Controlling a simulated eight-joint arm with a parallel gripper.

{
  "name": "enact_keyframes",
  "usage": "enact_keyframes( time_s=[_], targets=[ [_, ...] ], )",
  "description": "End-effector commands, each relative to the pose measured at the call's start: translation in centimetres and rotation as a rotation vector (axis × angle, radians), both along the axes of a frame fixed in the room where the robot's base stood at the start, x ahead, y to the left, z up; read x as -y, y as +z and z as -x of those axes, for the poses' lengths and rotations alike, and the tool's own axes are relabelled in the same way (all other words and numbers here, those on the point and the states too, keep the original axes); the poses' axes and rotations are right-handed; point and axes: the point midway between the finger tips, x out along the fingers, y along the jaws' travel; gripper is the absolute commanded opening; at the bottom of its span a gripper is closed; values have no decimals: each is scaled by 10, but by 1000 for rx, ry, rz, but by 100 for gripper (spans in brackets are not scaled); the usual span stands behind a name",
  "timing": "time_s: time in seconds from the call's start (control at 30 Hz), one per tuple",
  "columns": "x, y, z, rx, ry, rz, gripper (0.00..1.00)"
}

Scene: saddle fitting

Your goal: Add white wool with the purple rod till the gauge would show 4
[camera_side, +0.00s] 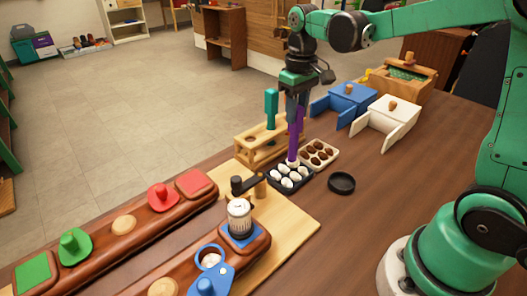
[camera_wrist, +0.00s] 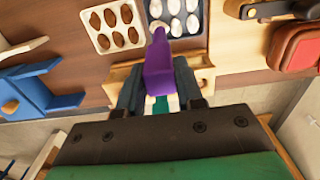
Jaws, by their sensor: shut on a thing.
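My gripper (camera_side: 297,98) is shut on the purple rod (camera_side: 297,136), which hangs nearly upright with its lower end at the dark tray (camera_side: 272,183) of white wool tufts (camera_side: 288,177). The rod's tip looks pale; I cannot tell whether a tuft is on it or behind it. In the wrist view the purple rod (camera_wrist: 162,68) sits between my gripper's fingers (camera_wrist: 158,88), its pale tip at the edge of the dark tray (camera_wrist: 147,14). No gauge reading is legible.
A wooden rack (camera_side: 252,140) with a teal rod (camera_side: 271,108) stands just left of my gripper. A pale tray (camera_side: 331,165) of brown tufts adjoins the dark tray. A black dish (camera_side: 341,183) lies to the right. Blue (camera_side: 350,97) and white (camera_side: 391,118) boxes stand behind.

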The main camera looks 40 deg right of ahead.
Motion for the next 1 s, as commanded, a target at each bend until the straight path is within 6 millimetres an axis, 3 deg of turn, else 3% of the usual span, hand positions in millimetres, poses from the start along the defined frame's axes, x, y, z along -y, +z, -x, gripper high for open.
enact_keyframes(
  time_s=[0.27,1.0],
  targets=[
    [0,3,0,0,0,0,0],
    [0,60,0,0,0,0,0]
  ],
)
